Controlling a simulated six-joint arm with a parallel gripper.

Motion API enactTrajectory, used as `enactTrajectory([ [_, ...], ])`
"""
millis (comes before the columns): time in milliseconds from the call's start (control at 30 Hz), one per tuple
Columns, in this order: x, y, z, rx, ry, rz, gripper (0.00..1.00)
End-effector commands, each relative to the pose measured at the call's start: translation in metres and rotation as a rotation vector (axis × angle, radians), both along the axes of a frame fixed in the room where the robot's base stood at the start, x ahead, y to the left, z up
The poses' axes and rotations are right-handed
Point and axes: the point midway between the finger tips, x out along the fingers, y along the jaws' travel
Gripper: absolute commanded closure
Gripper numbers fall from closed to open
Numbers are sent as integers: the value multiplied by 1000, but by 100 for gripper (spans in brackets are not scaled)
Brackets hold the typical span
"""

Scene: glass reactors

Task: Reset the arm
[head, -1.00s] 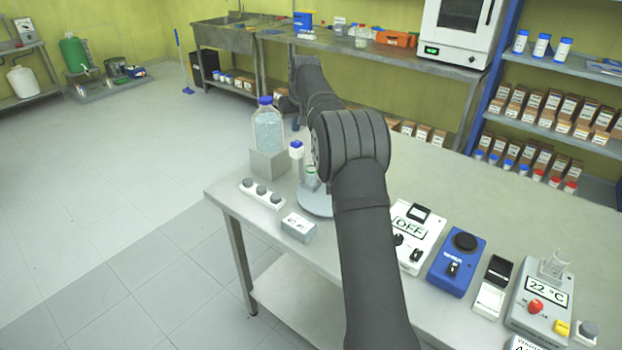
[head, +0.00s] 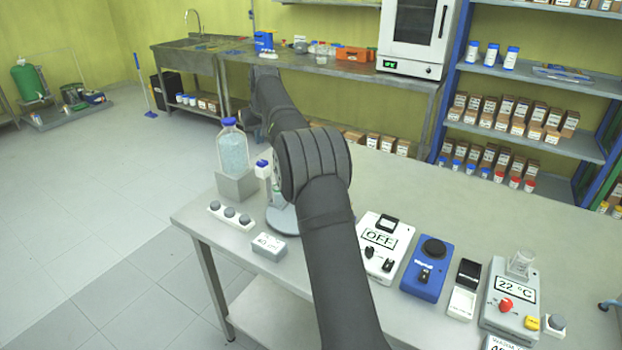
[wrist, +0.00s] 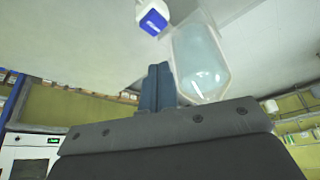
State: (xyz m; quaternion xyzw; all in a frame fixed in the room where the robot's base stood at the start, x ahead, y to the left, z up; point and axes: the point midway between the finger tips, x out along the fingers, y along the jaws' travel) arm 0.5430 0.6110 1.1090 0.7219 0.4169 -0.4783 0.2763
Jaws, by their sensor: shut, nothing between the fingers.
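My arm reaches from the bottom of the head view up over the bench and bends at a dark joint. In the wrist view, my gripper (wrist: 157,88) shows two dark fingers pressed together with nothing between them. A clear bottle with a blue cap and pale contents (head: 233,150) stands on a grey block on the bench; it also shows just right of the fingers in the wrist view (wrist: 202,65). A smaller blue-capped bottle (head: 263,170) stands beside it, with its cap above the fingers in the wrist view (wrist: 153,20). Contact is not visible.
The bench (head: 200,217) carries a white box marked OFF (head: 383,247), a blue device (head: 427,268) and a 22 °C device (head: 512,297) to the right of my arm. A small grey display (head: 269,247) sits near the front edge. Shelves (head: 530,138) stand behind; open floor lies left.

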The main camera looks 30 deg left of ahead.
Motion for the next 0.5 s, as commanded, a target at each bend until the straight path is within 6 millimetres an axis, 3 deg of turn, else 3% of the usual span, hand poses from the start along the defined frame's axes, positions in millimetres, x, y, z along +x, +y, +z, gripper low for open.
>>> enactTrajectory([
  [500,0,0,-56,-1,0,0,100],
])
